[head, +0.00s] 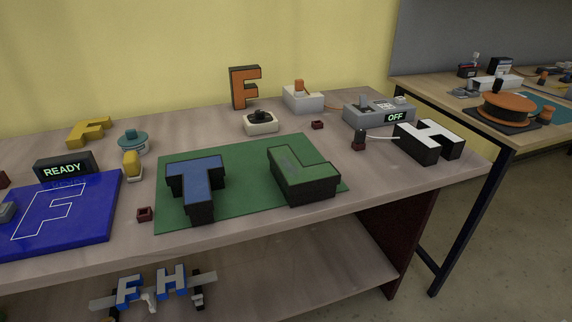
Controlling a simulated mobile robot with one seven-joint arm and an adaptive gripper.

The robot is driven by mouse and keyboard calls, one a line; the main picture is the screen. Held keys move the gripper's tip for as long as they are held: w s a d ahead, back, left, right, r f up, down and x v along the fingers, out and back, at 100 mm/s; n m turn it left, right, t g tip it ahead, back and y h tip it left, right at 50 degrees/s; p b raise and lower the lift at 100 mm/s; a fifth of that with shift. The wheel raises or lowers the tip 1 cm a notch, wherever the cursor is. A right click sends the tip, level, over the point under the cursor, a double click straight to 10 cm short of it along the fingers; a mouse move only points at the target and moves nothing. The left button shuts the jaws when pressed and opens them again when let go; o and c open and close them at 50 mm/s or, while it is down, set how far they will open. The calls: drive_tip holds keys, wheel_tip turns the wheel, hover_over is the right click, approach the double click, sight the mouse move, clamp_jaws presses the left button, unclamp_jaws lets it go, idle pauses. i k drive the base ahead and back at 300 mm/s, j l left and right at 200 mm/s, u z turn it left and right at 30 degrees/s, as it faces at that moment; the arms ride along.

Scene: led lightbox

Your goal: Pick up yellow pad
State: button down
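A small rounded yellow object (132,163) stands on the table at the left of the green mat, with a pale lower part. It is the closest match to the yellow pad, but it is too small to tell its exact shape. A yellow-orange letter F (90,131) lies farther back on the left. My gripper is not in view.
A teal round item (132,142) sits just behind the yellow object. The green mat (235,204) bears a blue T (194,178) and a green L (300,170). A dark red block (144,214) lies in front.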

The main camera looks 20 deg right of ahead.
sight(131, 163)
drive_tip(key=i+l+u, duration=0.15)
drive_tip(key=i+l, duration=0.35)
drive_tip(key=i, duration=0.15)
drive_tip(key=i+l+u, duration=0.1)
drive_tip(key=i+l, duration=0.45)
drive_tip(key=i, duration=0.1)
